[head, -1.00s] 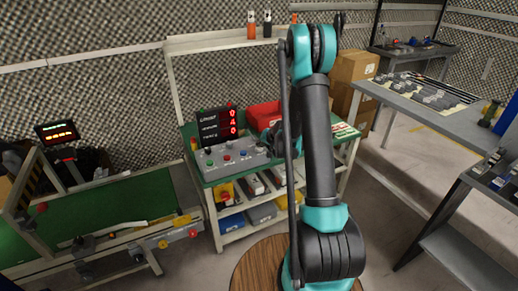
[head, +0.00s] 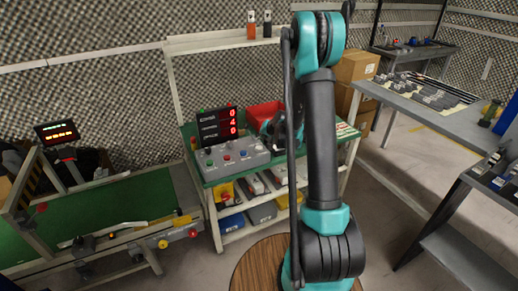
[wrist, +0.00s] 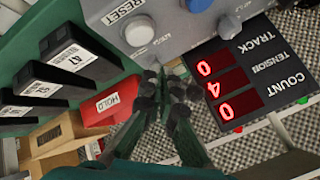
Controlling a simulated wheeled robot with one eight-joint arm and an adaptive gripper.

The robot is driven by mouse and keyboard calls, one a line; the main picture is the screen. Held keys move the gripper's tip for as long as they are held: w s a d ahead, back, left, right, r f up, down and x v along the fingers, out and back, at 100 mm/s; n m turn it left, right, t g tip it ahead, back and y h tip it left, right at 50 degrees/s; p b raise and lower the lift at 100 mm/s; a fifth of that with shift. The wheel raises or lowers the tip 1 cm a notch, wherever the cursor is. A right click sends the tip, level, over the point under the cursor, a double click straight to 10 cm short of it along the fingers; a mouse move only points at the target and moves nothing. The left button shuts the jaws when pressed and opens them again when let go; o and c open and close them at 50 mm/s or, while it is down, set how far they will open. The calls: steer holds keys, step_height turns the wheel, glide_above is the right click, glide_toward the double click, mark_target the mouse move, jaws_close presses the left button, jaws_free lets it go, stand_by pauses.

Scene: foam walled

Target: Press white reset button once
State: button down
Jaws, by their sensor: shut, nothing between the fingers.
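The white reset button (wrist: 138,30) is a round cap on the grey control box (wrist: 180,40), beside the label RESET. In the wrist view it sits just beyond my gripper (wrist: 164,74), whose fingers are together and empty. The fingertips appear apart from the button, a little to its right and below it in that view. In the head view the control box (head: 232,161) stands on the green bench, and my gripper is partly hidden behind my arm at its right. The button is too small to tell there.
A display (head: 218,125) showing red digits 0, 4, 0 stands behind the box. A blue button (wrist: 196,6) is near the white one. A red bin (head: 265,113) and a red HOLD tag (wrist: 112,103) are close by. Shelves with bins lie below the bench.

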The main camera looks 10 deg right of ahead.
steer(key=shift+r, duration=1.05)
steer(key=shift+s+r, duration=0.2)
steer(key=shift+s, duration=0.1)
steer(key=s+d+r+n+g+h, duration=0.1)
steer(key=s+d+n+g+h, duration=0.1)
steer(key=s, duration=1.8)
steer(key=s+d+r+n+g+h, duration=0.1)
steer(key=s+r+n+g, duration=0.1)
steer(key=s, duration=1.8)
steer(key=shift+s+d+r+h, duration=0.2)
steer(key=shift+d+r+h, duration=0.05)
steer(key=shift+d+h, duration=0.15)
steer(key=shift+a, duration=0.1)
